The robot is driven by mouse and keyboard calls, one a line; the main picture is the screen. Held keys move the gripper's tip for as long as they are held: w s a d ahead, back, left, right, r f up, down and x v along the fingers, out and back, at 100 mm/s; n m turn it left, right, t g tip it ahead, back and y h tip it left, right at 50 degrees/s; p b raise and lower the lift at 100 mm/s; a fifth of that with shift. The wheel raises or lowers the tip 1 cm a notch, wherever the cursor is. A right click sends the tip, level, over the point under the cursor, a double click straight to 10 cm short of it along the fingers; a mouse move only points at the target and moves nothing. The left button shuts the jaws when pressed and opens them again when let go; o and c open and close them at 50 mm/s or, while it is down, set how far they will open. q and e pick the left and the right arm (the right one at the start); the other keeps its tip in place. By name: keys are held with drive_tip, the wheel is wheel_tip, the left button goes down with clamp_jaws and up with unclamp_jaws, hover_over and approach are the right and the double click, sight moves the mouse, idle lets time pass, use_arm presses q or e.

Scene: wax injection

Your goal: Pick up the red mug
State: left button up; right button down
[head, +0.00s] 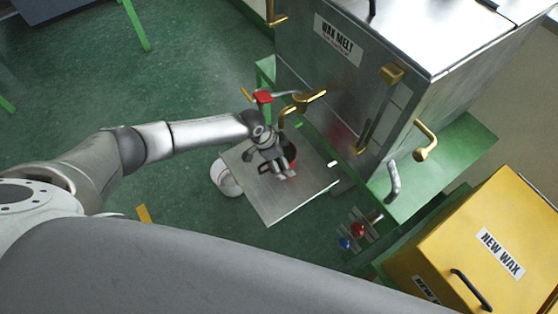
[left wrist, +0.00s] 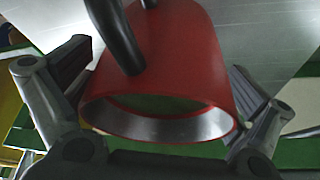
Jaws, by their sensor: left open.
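The red mug (head: 291,153) stands on a small metal shelf (head: 270,208) and is mostly hidden behind my left gripper (head: 278,170) in the head view. In the left wrist view the red mug (left wrist: 185,60) fills the middle, with its rim toward the camera and a black handle (left wrist: 117,35) at its upper left. My left gripper is open, with one finger on each side of the mug. I cannot tell whether the fingers touch it. My right gripper is not in view.
A metal wax melt tank (head: 325,75) with brass taps stands just behind the shelf. A white round container (head: 224,178) is under the shelf's left edge. A yellow new wax box (head: 465,235) is at the right. Green floor lies open at the left.

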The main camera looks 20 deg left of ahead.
use_arm(q)
drive_tip(key=shift+r, duration=0.1)
drive_tip(key=c, duration=1.3)
drive_tip(key=shift+r, duration=0.1)
drive_tip(key=shift+c, duration=0.2)
